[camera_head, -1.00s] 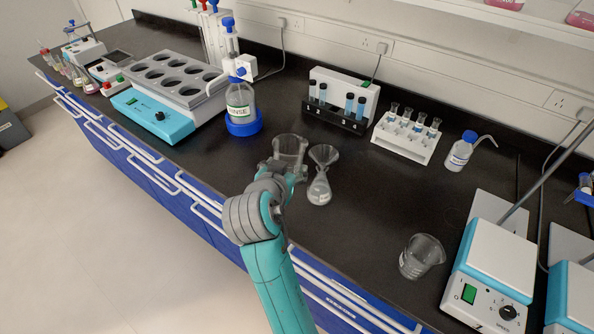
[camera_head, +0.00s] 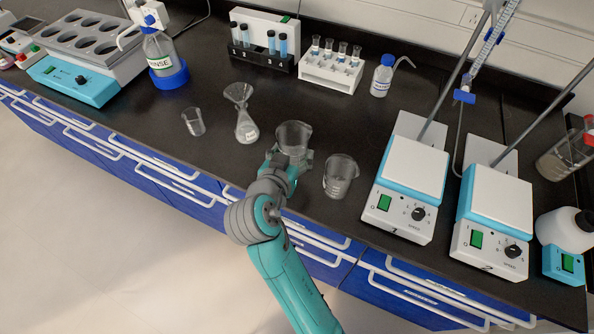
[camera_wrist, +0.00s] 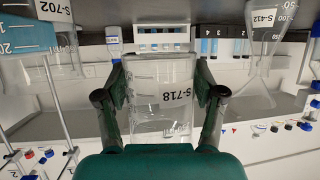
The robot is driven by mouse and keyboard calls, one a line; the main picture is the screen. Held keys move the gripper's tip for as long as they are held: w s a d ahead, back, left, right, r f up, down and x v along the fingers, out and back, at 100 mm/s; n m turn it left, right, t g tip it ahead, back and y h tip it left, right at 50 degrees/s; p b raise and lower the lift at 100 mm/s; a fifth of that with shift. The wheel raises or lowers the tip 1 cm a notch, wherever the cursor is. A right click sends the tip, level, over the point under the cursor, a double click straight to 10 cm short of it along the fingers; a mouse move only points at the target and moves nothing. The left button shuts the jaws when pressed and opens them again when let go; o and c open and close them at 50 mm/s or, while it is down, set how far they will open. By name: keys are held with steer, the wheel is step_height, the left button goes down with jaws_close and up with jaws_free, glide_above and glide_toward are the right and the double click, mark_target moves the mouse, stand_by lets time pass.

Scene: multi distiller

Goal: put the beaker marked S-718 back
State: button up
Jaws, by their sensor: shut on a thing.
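The clear beaker marked S-718 (camera_wrist: 165,98) is between the fingers of my gripper (camera_wrist: 160,112), and the label reads plainly in the wrist view. That view is upside down. In the head view my gripper (camera_head: 290,160) is shut on the same beaker (camera_head: 293,136) over the bench's front part. I cannot tell whether its base touches the bench. It is upright and looks empty. A beaker marked S-702 (camera_wrist: 57,10) stands close by, and it shows right of my gripper in the head view (camera_head: 340,176).
A flask marked S-412 (camera_wrist: 268,35), topped by a funnel shape (camera_head: 239,93), stands left of my gripper. A smaller beaker (camera_head: 193,122) is further left. Two stirrer hotplates (camera_head: 412,170) (camera_head: 494,208) stand right. Racks (camera_head: 332,72) and a wash bottle (camera_head: 381,76) are behind.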

steer(key=shift+f, duration=3.4)
steer(key=o, duration=1.8)
steer(key=shift+f, duration=0.1)
steer(key=shift+c, duration=0.2)
steer(key=shift+r, duration=0.2)
steer(key=v, duration=1.2)
steer(key=shift+f, duration=0.1)
